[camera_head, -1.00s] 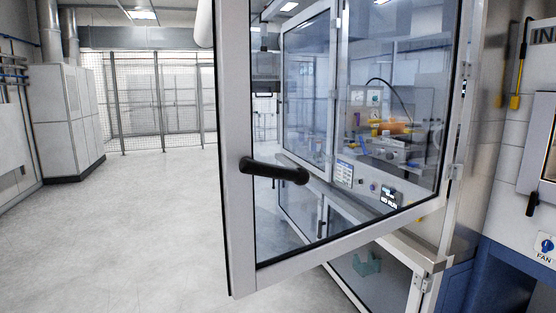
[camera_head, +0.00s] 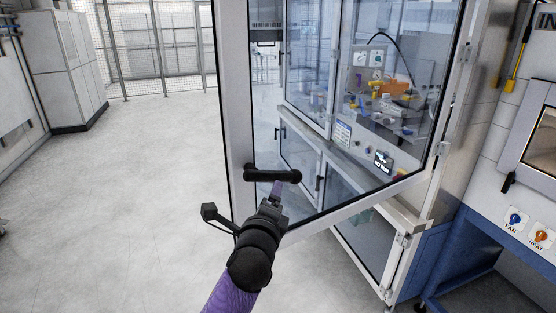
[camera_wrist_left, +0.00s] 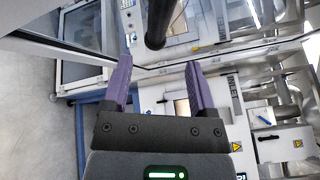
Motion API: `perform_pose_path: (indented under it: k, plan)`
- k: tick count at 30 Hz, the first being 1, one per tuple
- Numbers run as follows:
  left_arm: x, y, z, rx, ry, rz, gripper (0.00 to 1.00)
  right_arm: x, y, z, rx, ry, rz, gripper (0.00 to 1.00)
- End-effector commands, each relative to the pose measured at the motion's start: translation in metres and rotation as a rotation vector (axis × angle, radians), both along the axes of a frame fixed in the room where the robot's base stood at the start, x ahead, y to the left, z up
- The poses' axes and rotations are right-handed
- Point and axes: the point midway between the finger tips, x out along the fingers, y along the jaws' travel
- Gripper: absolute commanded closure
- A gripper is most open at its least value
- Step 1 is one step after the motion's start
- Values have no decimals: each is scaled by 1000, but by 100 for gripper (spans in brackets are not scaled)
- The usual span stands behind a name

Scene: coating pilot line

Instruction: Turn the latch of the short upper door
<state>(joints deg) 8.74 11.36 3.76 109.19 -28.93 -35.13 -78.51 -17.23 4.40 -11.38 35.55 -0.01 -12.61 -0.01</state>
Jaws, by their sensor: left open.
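The upper glass door (camera_head: 235,100) has a pale metal frame and stands swung open in the head view. Its black latch handle (camera_head: 272,175) lies roughly level near the door's lower free corner. My left gripper (camera_head: 278,190) comes up from below, with its purple fingers close under the handle, partly hidden by my wrist. In the left wrist view the two purple fingers (camera_wrist_left: 160,75) are apart with nothing between their tips. A black bar, which looks like the handle (camera_wrist_left: 158,22), is just beyond them; contact cannot be told. My right gripper is not in view.
Behind the door glass is a cabinet with a worktop, a gauge panel (camera_head: 368,58) and orange items. A lower glass door (camera_head: 365,240) is below. A blue-framed bench with FAN and HEAT knobs (camera_head: 515,219) is at right. The floor at left is clear.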

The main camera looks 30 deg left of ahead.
Motion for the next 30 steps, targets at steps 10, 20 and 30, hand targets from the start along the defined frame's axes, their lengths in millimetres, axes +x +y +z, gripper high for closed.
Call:
perform_pose_path:
  k: [10,20,30]
  plan:
    - [67,27,-2,-4,1,0,26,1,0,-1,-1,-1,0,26]
    - [89,35,-3,-3,3,-1,26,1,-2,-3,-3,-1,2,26]
    - [89,35,-3,-4,3,-2,60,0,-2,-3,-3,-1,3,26]
